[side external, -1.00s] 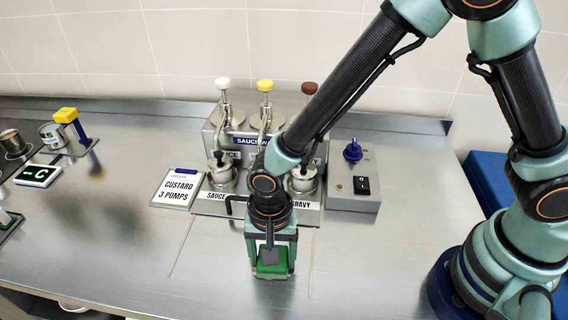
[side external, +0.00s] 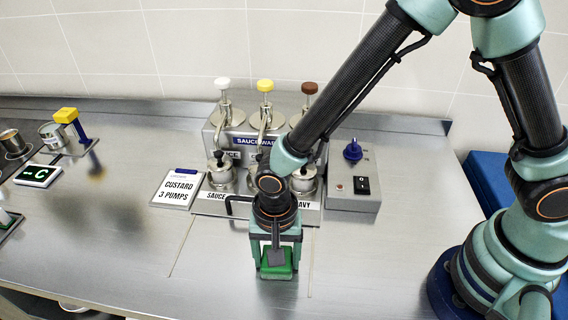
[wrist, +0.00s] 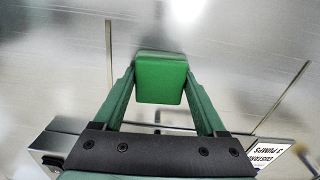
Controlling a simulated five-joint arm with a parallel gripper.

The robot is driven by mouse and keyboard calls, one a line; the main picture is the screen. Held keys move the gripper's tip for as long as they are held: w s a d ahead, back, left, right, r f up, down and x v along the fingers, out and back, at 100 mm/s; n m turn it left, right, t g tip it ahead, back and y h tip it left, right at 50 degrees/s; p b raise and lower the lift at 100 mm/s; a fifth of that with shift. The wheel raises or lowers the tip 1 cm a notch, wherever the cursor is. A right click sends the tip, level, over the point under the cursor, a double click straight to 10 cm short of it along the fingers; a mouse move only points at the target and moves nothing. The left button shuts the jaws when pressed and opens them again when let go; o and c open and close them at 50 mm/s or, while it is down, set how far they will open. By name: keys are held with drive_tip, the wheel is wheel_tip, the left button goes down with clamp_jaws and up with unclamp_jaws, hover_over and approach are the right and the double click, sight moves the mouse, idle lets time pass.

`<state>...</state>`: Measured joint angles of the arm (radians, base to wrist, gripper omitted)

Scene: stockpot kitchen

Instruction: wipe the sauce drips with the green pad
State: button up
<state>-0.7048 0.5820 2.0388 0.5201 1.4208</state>
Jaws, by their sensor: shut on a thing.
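The green pad (side external: 277,262) is between the fingers of my gripper (side external: 275,258), low at the counter in front of the sauce warmer. In the wrist view the green pad (wrist: 160,78) sits between the two green fingertips of my gripper (wrist: 160,82), which are shut on it. I cannot tell whether the pad's underside touches the steel counter (side external: 215,275). I cannot make out any sauce drips on the counter; any under the pad or gripper are hidden.
The sauce warmer (side external: 238,143) with white, yellow and brown pump knobs stands behind my gripper. A custard sign (side external: 178,188) lies to its left and a grey switch box (side external: 353,190) to its right. A scale display (side external: 38,176) is far left. The front counter is clear.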

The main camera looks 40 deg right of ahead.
drive_tip(key=shift+s+d, duration=1.15)
drive_tip(key=shift+d, duration=0.05)
wheel_tip(320, 180, up, 8)
